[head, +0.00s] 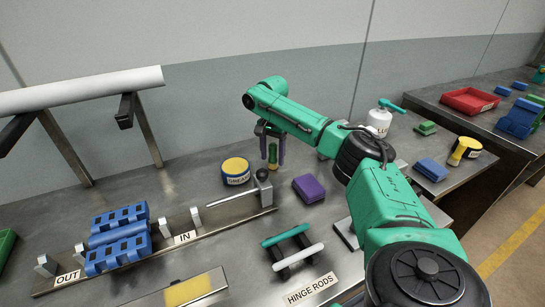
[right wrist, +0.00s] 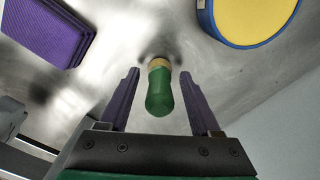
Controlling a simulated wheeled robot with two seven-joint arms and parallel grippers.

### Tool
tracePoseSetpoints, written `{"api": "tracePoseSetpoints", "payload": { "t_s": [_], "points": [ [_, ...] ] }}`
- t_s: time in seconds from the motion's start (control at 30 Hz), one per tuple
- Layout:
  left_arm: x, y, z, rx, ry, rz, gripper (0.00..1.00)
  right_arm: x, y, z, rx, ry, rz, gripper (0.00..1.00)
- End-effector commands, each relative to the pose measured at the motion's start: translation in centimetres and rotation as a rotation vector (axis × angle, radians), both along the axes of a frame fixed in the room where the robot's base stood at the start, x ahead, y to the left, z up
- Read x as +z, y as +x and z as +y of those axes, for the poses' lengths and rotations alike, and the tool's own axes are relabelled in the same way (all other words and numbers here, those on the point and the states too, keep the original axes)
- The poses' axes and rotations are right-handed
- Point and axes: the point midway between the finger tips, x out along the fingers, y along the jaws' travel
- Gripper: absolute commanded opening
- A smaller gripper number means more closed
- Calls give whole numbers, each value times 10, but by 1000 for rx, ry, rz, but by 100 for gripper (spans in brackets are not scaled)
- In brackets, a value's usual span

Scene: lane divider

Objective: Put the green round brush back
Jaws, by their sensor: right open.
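In the right wrist view the brush (right wrist: 160,96) lies between the two purple fingers, with a gap on each side. My right gripper (head: 272,160) is open around it, pointing down; it also shows in the right wrist view (right wrist: 160,76). The bristle end is mostly hidden beneath the collar. My left gripper is not in view.
The yellow-topped tin (head: 236,170) and a purple block (head: 308,188) stand near the brush. A rail (head: 225,219) with blue blocks (head: 118,240) and IN and OUT labels lies left. A rod rack (head: 292,248) is in front. A white bottle (head: 379,121) stands right.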

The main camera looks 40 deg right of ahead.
Motion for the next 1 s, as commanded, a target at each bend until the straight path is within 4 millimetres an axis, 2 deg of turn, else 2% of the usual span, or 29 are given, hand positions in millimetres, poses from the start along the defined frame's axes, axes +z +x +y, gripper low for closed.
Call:
{"api": "tracePoseSetpoints", "payload": {
  "t_s": [0.03,0.1,0.27,0.43,0.5,0.6,0.7,1.0],
  "points": [
    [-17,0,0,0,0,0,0,-10,1,0,0,-1,-3,64],
    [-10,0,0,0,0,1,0,13,1,0,0,1,-6,64],
    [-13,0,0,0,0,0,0,51,4,2,0,3,-4,64],
    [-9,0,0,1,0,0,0,97,4,2,0,1,-4,64],
    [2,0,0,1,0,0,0,119,3,1,0,0,-3,64],
    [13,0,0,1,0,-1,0,138,3,1,-1,-2,-2,64],
    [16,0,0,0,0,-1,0,145,3,0,-1,-1,0,64],
    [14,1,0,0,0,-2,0,143,3,1,0,-1,1,64]
  ]
}}
